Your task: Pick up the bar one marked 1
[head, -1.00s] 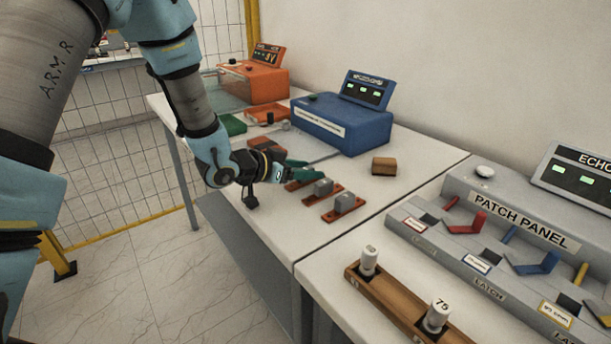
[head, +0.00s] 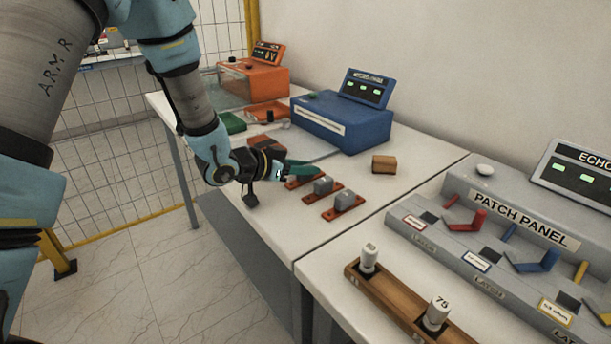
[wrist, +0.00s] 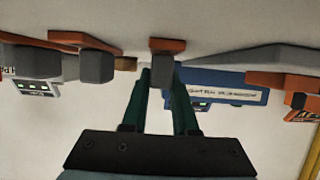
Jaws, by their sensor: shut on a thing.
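My gripper (head: 302,169) reaches over the table with its green fingers together at the far end of a short row of grey blocks on red-brown bases. In the wrist view, which looks upside down, the fingers (wrist: 160,82) are shut on a grey bar (wrist: 161,70) with a red-brown base (wrist: 167,45). In the head view that bar is mostly hidden by the fingers, and its base (head: 297,184) shows beneath. Two like bars, a middle one (head: 323,186) and a near one (head: 345,201), stand beside it. No number is readable on any of them.
A blue device (head: 345,125) and an orange device (head: 255,82) stand behind. A small brown block (head: 384,165) lies to the right. The patch panel (head: 520,225) and a wooden rack (head: 395,300) with white knobs are at the right. The table's front edge is close below the bars.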

